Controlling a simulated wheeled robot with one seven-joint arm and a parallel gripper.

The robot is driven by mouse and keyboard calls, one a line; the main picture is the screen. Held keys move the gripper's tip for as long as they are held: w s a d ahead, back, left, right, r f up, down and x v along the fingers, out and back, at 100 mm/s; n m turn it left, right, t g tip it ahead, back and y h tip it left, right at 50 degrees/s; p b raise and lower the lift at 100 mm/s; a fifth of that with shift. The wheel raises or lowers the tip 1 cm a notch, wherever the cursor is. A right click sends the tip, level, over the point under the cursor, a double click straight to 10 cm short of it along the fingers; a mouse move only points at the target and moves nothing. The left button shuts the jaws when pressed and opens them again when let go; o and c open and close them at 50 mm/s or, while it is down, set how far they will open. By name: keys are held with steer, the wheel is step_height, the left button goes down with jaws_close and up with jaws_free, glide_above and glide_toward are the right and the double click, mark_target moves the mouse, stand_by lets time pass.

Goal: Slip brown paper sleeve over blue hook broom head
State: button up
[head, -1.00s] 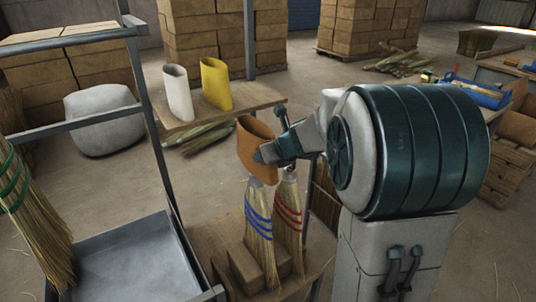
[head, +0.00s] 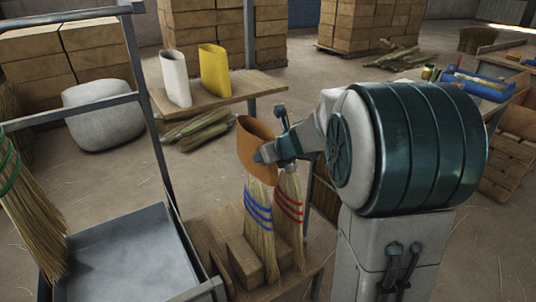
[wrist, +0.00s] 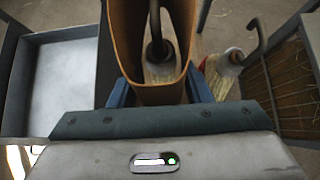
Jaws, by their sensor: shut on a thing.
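My gripper (head: 265,153) is shut on the near wall of the brown paper sleeve (head: 252,139), an open tube held upright. The blue-banded broom (head: 259,215) stands directly under the sleeve, bristles down. Its top is hidden behind the sleeve in the head view. In the wrist view, the sleeve (wrist: 157,93) opens toward the camera, and a dark hook (wrist: 156,35) with a pale broom top shows within its opening. How deep the broom top sits in the sleeve I cannot tell.
A red-banded broom (head: 289,210) stands close on the right; its hook (wrist: 252,42) rises beside the sleeve. White (head: 175,78) and yellow (head: 214,71) sleeves stand on a wooden shelf (head: 235,90) behind. A grey metal tray (head: 120,255) and frame are on the left.

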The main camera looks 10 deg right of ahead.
steer(key=shift+f+b, duration=1.55)
steer(key=shift+f, duration=0.4)
steer(key=b, duration=1.2)
glide_above(269, 225)
steer(key=shift+w+a+f, duration=0.1)
steer(key=shift+f, duration=3.15)
steer(key=shift+w+a+f, duration=0.1)
steer(key=shift+f, duration=3.15)
steer(key=shift+f+b, duration=5.15)
steer(key=shift+f, duration=0.25)
steer(key=shift+f+b, duration=0.7)
steer(key=shift+f, duration=0.1)
